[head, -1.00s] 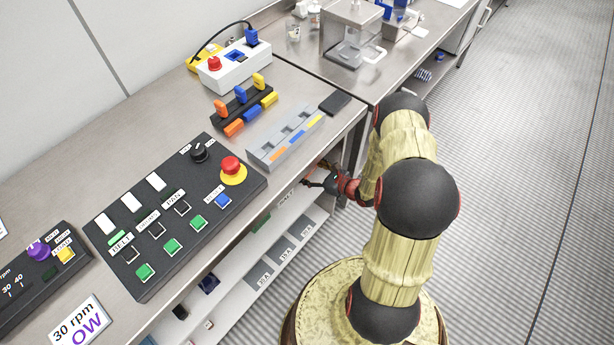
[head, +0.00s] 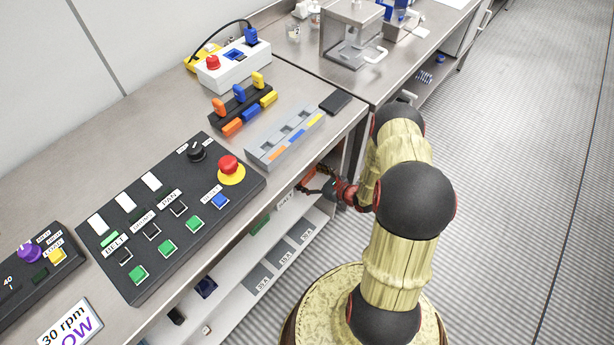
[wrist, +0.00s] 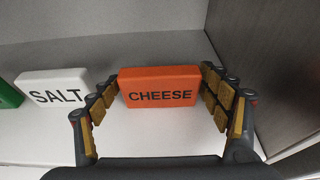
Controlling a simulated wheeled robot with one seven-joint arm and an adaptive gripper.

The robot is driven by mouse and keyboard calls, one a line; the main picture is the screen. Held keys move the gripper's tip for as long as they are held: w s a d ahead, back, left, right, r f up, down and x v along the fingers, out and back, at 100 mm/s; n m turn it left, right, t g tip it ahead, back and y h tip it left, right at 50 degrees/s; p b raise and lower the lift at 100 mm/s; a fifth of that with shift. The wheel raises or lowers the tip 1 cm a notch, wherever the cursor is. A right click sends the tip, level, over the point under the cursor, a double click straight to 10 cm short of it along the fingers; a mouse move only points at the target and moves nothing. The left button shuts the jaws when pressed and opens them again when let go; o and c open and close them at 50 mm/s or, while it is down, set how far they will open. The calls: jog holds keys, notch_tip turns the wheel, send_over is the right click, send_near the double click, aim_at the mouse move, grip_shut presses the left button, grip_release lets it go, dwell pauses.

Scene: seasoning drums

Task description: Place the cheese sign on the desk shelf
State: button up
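The orange cheese sign (wrist: 159,87) is a block with black "CHEESE" lettering, standing on a white shelf (wrist: 190,140) in the wrist view. My gripper (wrist: 158,78) is open, with one finger at each side of the sign. The fingertips are close to its ends; I cannot tell whether they touch. In the head view my gripper (head: 327,188) reaches under the desk top, and an orange part of the sign (head: 310,176) shows beyond it. A grey slotted rack (head: 283,152) with coloured labels sits on the desk top.
A white SALT sign (wrist: 54,90) stands left of the cheese sign, with a green block (wrist: 8,95) beyond. A grey upright panel (wrist: 262,70) is close on the right. Control panels (head: 165,225) and a small black slab (head: 335,102) lie on the desk.

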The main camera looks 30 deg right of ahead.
jog(key=shift+o, duration=0.5)
jog(key=shift+r, duration=0.25)
jog(key=p+v, duration=0.4)
jog(key=v, duration=0.8)
jog(key=shift+f, duration=0.2)
